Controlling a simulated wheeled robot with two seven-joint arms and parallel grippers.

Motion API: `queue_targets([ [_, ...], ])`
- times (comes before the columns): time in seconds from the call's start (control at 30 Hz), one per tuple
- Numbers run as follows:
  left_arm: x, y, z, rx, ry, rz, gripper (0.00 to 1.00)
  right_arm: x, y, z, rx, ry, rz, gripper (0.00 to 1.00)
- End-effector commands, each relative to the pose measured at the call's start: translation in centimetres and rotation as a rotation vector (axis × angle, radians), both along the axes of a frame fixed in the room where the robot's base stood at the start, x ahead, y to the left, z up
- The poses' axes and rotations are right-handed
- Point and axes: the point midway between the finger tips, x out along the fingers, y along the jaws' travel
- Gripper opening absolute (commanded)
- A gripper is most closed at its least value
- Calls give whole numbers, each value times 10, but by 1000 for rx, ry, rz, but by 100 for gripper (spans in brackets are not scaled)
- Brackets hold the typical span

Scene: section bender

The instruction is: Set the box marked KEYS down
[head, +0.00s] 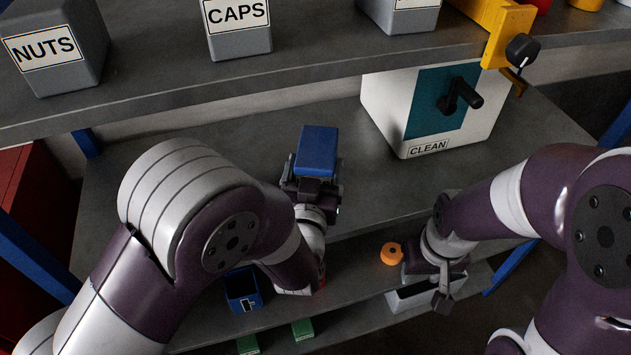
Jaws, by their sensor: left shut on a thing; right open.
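My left gripper (313,186) is shut on a blue box (317,150), with its dark fingers on either side of the near end. No KEYS marking shows on the faces I see, so I cannot read whether this is the KEYS box. The box is over the grey middle shelf (240,118), left of the CLEAN case; I cannot tell whether it touches the shelf. My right gripper (444,292) is open and points down at the lower right, in front of the shelf edge, over a pale bin (408,299). It appears empty.
The white and teal case marked CLEAN (396,132) has a black crank. NUTS (66,50) and CAPS (238,30) bins stand on the upper shelf. An orange ring (391,254) lies near the front edge. A blue bin (243,290) and green boxes (303,329) sit lower.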

Motion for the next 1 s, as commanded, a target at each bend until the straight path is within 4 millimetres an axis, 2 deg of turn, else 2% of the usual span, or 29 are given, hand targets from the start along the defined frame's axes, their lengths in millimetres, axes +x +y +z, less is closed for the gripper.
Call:
queue_targets([
  [0.2, 0, 2, -38, 1, 2, -1, 36, 0, 0, -6, 0, 0, 0, 43],
  [0.6, 0, 2, -45, -1, -2, 0, 36, 0, 0, -10, 0, 0, 0, 43],
  [0.63, 0, 2, -45, 0, 1, 0, 88, 0, 0, -9, 0, 0, 0, 43],
  [0.67, 0, 2, -44, 0, 1, 0, 97, 0, 0, -9, 0, 0, 0, 43],
  [0.7, 0, 2, -44, 0, 1, 0, 100, 0, 0, -9, 0, 0, 0, 43],
  [0.87, 0, 2, -44, 0, 1, 0, 100, 0, 0, -8, 0, 0, 0, 43],
  [0.97, 0, 2, -37, 0, 1, 0, 100, 0, 0, -2, 0, 0, 0, 43],
  [1.0, -5, 2, -41, 0, 2, -2, 100, 0, 0, -6, 0, 0, 0, 43],
])
